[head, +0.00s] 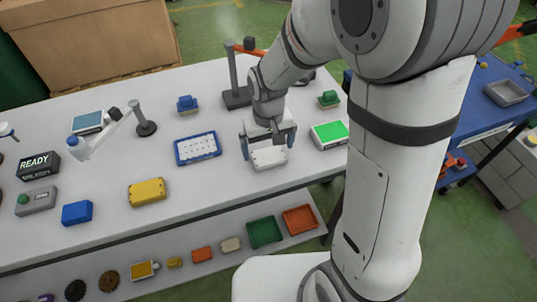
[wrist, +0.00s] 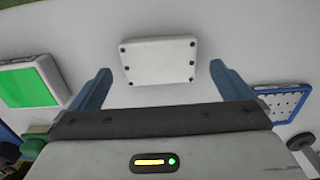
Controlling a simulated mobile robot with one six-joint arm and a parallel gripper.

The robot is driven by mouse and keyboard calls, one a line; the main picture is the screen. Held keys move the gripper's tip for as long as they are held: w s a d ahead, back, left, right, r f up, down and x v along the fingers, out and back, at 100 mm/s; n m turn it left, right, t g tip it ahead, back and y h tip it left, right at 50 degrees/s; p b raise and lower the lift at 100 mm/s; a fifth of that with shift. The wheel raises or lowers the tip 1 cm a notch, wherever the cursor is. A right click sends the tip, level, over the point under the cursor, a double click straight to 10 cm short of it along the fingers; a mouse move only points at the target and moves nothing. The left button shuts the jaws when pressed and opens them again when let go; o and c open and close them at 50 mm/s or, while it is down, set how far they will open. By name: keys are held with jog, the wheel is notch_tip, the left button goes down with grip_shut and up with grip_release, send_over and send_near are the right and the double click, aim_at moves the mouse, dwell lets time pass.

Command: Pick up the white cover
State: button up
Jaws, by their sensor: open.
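The white cover (head: 269,157) is a flat rounded rectangle lying on the white table, below my gripper (head: 268,143) in the head view. In the wrist view the white cover (wrist: 159,61) shows its top face with several dark screws along its edges. My gripper (wrist: 160,85) is open, with one blue finger toward each side of the cover. The fingers appear apart from the cover, and nothing is held. How high the fingertips are above the table is hard to tell.
A blue-framed tray (head: 198,147) lies left of the cover and a green-topped box (head: 329,134) lies close on its right. A yellow cover (head: 147,192) and a blue block (head: 77,212) lie farther left. A dark stand (head: 236,95) rises behind my gripper.

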aim_at(268, 158)
jog(key=shift+f, duration=1.3)
jog(key=shift+c, duration=0.4)
jog(key=c, duration=1)
